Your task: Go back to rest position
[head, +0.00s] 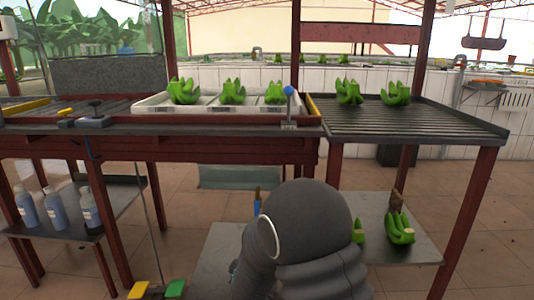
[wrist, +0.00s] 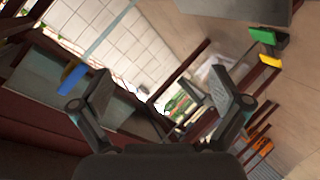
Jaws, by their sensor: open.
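In the wrist view my gripper (wrist: 162,98) is open, its two fingers apart with nothing between the pads. The view is tilted, with floor tiles and table frames behind the fingers. In the head view my grey arm stands at the bottom middle, in front of the tables, and hides part of the lower shelf; the gripper's fingers do not show there. Green banana clusters (head: 184,91) sit in a white tray (head: 150,105) on the left table. Two more clusters (head: 349,92) stand on the slatted right table (head: 420,122).
A banana bunch (head: 400,229) lies on the low shelf (head: 427,250) right of my arm. Blue bottles (head: 57,209) stand on a low left shelf. A yellow and green object (head: 174,289) is at the bottom left. Dark red table legs (head: 470,215) border the open floor at right.

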